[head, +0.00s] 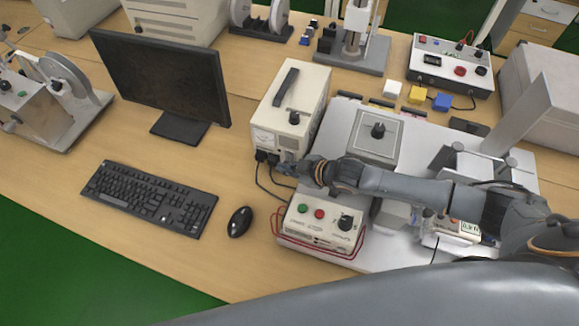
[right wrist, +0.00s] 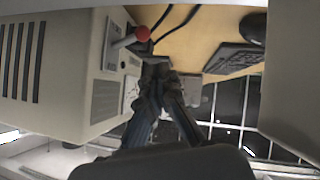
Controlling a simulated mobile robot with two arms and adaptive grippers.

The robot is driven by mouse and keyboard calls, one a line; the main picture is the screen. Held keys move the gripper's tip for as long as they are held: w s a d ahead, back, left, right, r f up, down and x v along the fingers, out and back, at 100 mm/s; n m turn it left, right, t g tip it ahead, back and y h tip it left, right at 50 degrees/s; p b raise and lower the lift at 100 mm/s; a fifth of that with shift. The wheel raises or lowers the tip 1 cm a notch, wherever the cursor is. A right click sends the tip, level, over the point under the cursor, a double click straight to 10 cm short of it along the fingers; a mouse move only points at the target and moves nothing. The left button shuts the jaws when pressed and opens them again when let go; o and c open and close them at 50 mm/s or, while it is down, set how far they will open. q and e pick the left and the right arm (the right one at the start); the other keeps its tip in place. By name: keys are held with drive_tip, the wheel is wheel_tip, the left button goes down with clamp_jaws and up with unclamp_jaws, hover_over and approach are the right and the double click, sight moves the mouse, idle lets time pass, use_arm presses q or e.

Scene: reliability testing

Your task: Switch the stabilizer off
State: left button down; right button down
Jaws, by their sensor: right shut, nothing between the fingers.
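The stabilizer (head: 290,105), a beige box with a dark top handle and a black knob, stands on the desk right of the monitor. Its front has a meter and dark plugs with cables. In the right wrist view the stabilizer (right wrist: 60,70) fills the left side with vent slots. A lever with a red ball tip (right wrist: 142,33) sticks out of its front plate. My right gripper (head: 284,168) is shut and empty at the lower front of the stabilizer. In the wrist view its fingertips (right wrist: 153,62) are close to the lever; contact cannot be told. My left gripper is out of view.
A control box (head: 318,225) with green and red buttons and a knob stands just below my right gripper. A mouse (head: 239,221), keyboard (head: 150,198) and monitor (head: 165,85) are to the left. A white platform (head: 345,120) with a knobbed plate lies to the right.

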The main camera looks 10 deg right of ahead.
drive_tip(key=v, duration=1.2)
drive_tip(key=shift+w, duration=0.1)
